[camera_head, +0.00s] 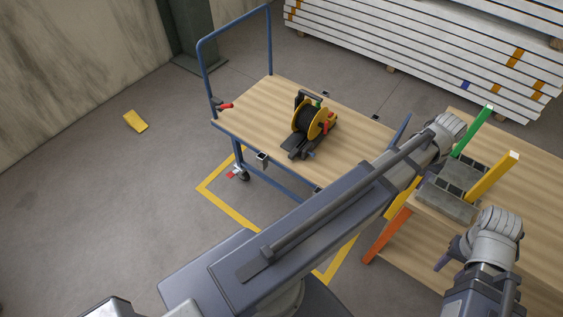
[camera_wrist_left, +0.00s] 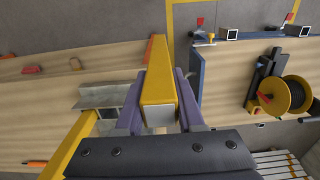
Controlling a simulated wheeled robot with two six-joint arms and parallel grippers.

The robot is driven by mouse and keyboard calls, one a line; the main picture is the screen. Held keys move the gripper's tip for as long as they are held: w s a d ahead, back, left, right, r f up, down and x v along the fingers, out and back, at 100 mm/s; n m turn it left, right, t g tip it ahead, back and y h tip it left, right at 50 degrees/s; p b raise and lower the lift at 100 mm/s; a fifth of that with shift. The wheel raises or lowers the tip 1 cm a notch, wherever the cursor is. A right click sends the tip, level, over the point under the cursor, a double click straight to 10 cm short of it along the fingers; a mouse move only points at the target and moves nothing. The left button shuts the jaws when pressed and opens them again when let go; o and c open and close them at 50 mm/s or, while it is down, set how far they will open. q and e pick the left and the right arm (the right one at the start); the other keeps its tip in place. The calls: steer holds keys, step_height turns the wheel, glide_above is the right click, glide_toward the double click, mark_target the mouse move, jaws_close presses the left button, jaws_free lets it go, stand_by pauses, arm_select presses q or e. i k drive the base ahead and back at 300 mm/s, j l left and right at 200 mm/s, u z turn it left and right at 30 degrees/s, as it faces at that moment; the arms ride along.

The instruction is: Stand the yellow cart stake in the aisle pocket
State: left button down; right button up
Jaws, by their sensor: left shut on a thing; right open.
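My left gripper (camera_wrist_left: 160,108) is shut on a yellow stake (camera_wrist_left: 157,87), whose pale end faces the camera in the left wrist view. In the head view my left arm hides most of this; a yellow length (camera_head: 402,203) shows below the arm and appears to be the stake. The stake is between bench and cart, apart from the pockets I can see. Square pockets sit on the cart's (camera_head: 352,142) near side, one at left (camera_head: 262,159) and one partly hidden by my arm (camera_head: 318,190). My right gripper (camera_head: 450,256) is open near the bench; its fingers show only partly.
A rack (camera_head: 447,203) on the wooden bench (camera_head: 535,205) holds a green stake (camera_head: 472,132) and another yellow stake (camera_head: 483,180). A cable reel (camera_head: 309,122) stands on the cart deck. Yellow floor tape (camera_head: 228,211) surrounds the cart. The floor at left is mostly clear.

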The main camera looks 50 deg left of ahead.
mark_target(259, 120)
steer(key=k+j, duration=0.1)
steer(key=j, duration=0.55)
steer(key=k+j, duration=0.1)
steer(key=j, duration=0.5)
steer(key=k+j, duration=0.1)
steer(key=j, duration=0.55)
steer(key=k+j, duration=0.1)
steer(key=j, duration=1.15)
steer(key=k, duration=0.05)
